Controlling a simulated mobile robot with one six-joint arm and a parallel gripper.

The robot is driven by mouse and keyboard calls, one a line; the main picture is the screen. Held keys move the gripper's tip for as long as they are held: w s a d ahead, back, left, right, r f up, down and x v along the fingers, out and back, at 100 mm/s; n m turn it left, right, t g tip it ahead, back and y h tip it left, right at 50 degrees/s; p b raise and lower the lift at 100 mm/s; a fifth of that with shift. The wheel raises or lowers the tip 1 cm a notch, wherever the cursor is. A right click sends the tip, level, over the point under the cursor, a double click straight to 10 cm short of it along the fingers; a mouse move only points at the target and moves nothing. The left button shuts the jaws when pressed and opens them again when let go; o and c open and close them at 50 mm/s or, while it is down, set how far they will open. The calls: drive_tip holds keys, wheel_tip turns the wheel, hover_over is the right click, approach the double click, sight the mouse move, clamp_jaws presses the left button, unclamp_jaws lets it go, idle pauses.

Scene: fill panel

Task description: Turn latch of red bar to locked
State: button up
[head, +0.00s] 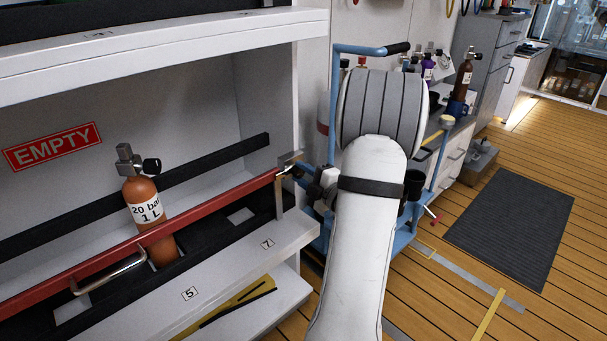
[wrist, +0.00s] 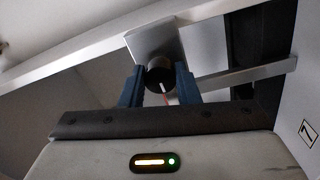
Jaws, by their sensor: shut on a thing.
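The red bar (head: 190,227) runs across the shelf front, with a metal handle (head: 110,275) on it. Its right end meets a metal latch block (head: 290,158) at the shelf's right edge. In the wrist view, the latch knob (wrist: 160,80) is black and round with a short white mark, in front of a grey metal plate (wrist: 152,45). My gripper (wrist: 158,74) has its blue fingers on both sides of the knob, shut on it. A bit of red shows just below the knob. In the head view my arm covers part of the gripper, and the knob is hard to make out.
An orange bottle (head: 150,215) labelled 20 bar stands behind the bar, near a red EMPTY sign (head: 52,147). A blue cart (head: 392,245) stands close to my arm. The wooden floor (head: 535,150) and dark mat (head: 512,225) at right are clear.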

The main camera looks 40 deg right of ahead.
drive_tip(key=shift+a, duration=0.1)
drive_tip(key=o, duration=1)
drive_tip(key=shift+c, duration=0.2)
drive_tip(key=s+p, duration=0.2)
drive_tip(key=s, duration=0.5)
drive_tip(key=shift+s+d+f, duration=0.2)
drive_tip(key=shift+s+d, duration=0.15)
drive_tip(key=shift+s, duration=0.05)
